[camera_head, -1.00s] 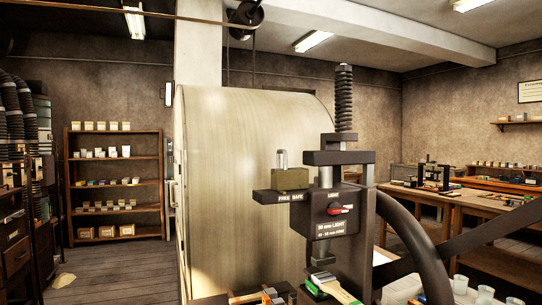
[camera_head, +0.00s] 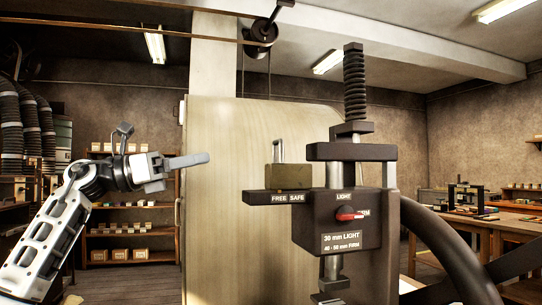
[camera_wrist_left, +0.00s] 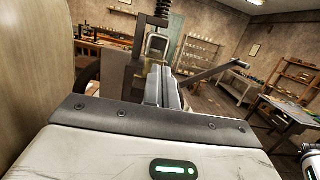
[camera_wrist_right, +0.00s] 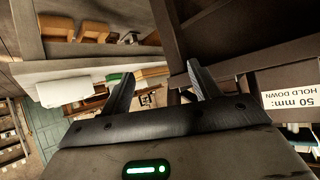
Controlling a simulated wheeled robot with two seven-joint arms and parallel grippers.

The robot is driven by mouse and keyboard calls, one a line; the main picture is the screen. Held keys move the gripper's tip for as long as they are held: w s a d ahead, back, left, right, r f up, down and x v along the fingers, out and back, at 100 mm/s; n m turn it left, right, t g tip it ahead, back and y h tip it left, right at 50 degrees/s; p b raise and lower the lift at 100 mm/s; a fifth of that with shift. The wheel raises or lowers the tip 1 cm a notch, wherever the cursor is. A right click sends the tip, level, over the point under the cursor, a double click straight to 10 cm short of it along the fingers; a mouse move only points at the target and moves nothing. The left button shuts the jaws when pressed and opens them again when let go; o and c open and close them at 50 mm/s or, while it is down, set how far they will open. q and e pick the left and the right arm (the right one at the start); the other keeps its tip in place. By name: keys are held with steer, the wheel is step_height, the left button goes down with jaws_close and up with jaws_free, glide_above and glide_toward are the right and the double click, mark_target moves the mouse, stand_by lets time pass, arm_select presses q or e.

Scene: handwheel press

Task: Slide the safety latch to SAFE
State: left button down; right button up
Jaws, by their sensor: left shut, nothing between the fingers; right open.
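The safety latch (camera_head: 288,178) is an olive block with an upright metal loop on top. It sits on the press's black bar (camera_head: 256,197), above the small FREE and SAFE labels. My left gripper (camera_head: 205,159) is shut and empty, to the left of the latch and apart from it, pointing right towards it. In the left wrist view its closed fingers (camera_wrist_left: 166,88) point at the latch, whose loop (camera_wrist_left: 157,44) shows beyond them; the block is partly hidden. My right gripper (camera_wrist_right: 158,84) is open and empty; it does not show in the head view.
The press body (camera_head: 345,215) carries a red selector knob (camera_head: 348,214) and a screw column. A large dark handwheel (camera_head: 445,245) curves at right. A pale drum or panel (camera_head: 225,130) stands behind the latch. In the right wrist view, a "50 mm: HOLD DOWN" label (camera_wrist_right: 290,103) is close by.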

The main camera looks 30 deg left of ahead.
arm_select(q)
steer(key=shift+s+a+r, duration=0.3)
arm_select(e)
steer(key=shift+w+r, duration=0.1)
steer(key=shift+r, duration=0.05)
arm_select(q)
steer(key=shift+d, duration=0.1)
steer(key=p, duration=0.6)
glide_toward(275, 142)
steer(key=x, duration=0.5)
steer(key=shift+w+d+r, duration=0.15)
steer(key=shift+d+r, duration=0.1)
steer(key=shift+w+d, duration=0.35)
steer(key=shift+w, duration=0.15)
arm_select(e)
steer(key=shift+s+d+r+g, duration=0.15)
steer(key=shift+d+r, duration=0.1)
steer(key=shift+r, duration=0.3)
steer(key=shift+s+d+r+g, duration=0.1)
steer(key=shift+d+r+g, duration=0.1)
steer(key=shift+r, duration=0.3)
